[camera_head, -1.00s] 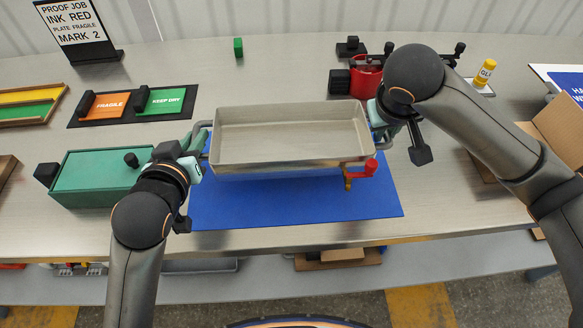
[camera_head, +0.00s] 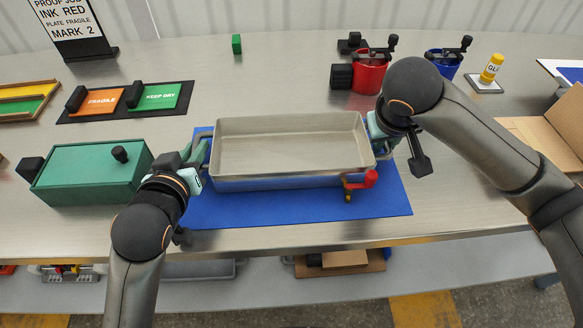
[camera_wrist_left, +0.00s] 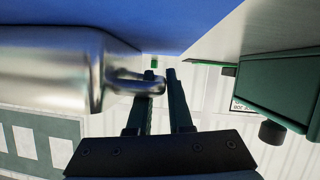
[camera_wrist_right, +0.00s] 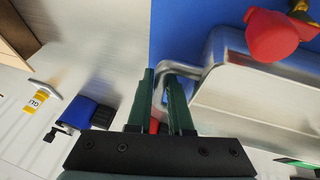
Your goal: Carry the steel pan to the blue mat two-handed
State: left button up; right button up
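The steel pan (camera_head: 285,182) is level over the blue mat (camera_head: 390,202), its base on or just above it; any gap is too small to tell. A red-handled tap (camera_head: 368,180) is on its front right. Mat shows in front, right and left of the pan. My left gripper (camera_head: 196,158) is at the pan's left handle, and the left wrist view shows its fingers (camera_wrist_left: 160,80) closed around the handle bar (camera_wrist_left: 135,84). My right gripper (camera_head: 382,132) is at the right handle, its fingers (camera_wrist_right: 165,80) around the bar (camera_wrist_right: 180,68) in the right wrist view.
A green box (camera_head: 90,175) stands close left of my left gripper. A red pot (camera_head: 368,75) and a blue pot (camera_head: 445,62) stand behind my right gripper. A glue bottle (camera_head: 491,68) and an open cardboard box (camera_head: 560,130) are at the right. The table's front edge is near.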

pick_arm(q)
jog(key=o, duration=0.5)
jog(key=shift+s+d, duration=0.1)
jog(key=shift+d, duration=0.1)
jog(key=shift+c, duration=0.2)
pick_arm(e)
jog(key=o, duration=0.4)
jog(key=shift+d, duration=0.1)
jog(key=shift+o, duration=0.2)
jog(key=shift+r, duration=0.1)
